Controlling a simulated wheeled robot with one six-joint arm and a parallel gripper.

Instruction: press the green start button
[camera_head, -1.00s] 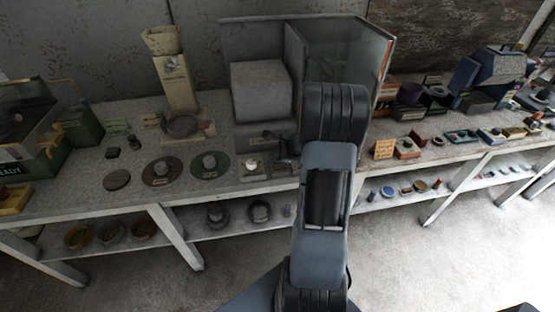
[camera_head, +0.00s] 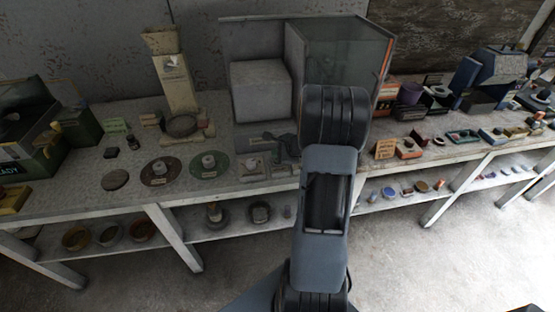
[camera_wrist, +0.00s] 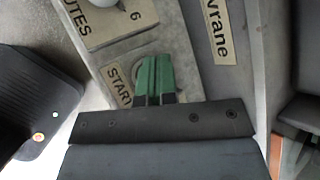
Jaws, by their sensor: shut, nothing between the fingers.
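The start plate, lettered START (camera_wrist: 118,86), lies on a grey control panel in the wrist view. My gripper (camera_wrist: 155,62) is shut, its two green-faced fingers side by side over the right part of this plate. I cannot make out the green start button apart from the fingers; they hide that spot, and I cannot tell whether they touch it. A pale knob (camera_wrist: 103,3) sits on a plate marked 6 beside it. In the head view, the panel is at the bench front, partly hidden by my arm.
A glass-sided cabinet (camera_head: 340,60) stands behind the panel. Round dishes, including a green-rimmed one (camera_head: 209,165), lie to the left on the bench (camera_head: 90,197). An orange card (camera_head: 384,149) and small items lie to the right.

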